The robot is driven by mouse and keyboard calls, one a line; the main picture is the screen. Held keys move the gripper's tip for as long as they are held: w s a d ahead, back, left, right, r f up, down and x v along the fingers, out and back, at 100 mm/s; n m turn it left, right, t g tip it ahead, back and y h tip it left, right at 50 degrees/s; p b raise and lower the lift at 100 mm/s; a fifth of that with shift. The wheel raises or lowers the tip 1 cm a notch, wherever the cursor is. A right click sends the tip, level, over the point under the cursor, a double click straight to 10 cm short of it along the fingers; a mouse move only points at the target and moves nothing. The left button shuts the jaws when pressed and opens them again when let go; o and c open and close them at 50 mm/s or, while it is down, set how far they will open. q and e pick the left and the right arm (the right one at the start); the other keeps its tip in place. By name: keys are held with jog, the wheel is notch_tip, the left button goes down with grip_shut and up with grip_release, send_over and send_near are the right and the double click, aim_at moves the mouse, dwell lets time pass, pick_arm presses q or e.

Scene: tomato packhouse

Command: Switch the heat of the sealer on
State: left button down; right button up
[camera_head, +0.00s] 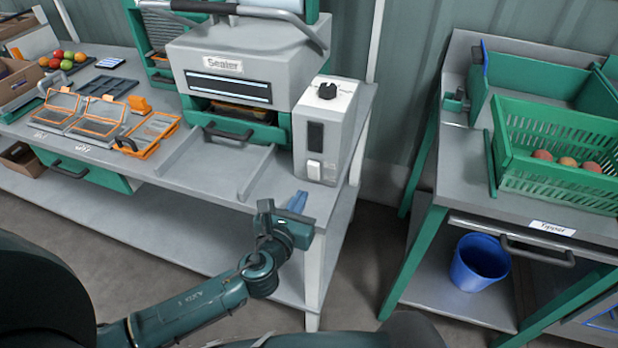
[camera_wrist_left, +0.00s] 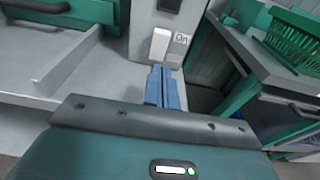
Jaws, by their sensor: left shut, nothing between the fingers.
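The sealer (camera_head: 238,66) is a grey machine with a label, standing on the grey bench. At its right is a light grey control box (camera_head: 340,110) with a black knob (camera_head: 327,91) on top, a dark panel and a white rocker switch (camera_head: 314,170) low on its front. In the left wrist view the white switch (camera_wrist_left: 159,45) has a label "On" (camera_wrist_left: 181,38) to its right. My left gripper (camera_head: 297,203) is shut and empty, its blue fingers (camera_wrist_left: 162,88) just in front of and below the switch, apart from it. My right gripper is not in view.
A green tipper table (camera_head: 470,170) with a green crate (camera_head: 540,130) of tomatoes stands at the right, a blue bucket (camera_head: 480,262) on its shelf. Orange-framed trays (camera_head: 155,132) lie at the left. The bench front before the sealer is clear.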

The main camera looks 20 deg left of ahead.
aim_at(314, 171)
pick_arm(q)
jog(key=w, duration=0.6)
jog(key=shift+w+d+r, duration=0.1)
jog(key=shift+w+r, duration=0.05)
jog(key=shift+w, duration=0.05)
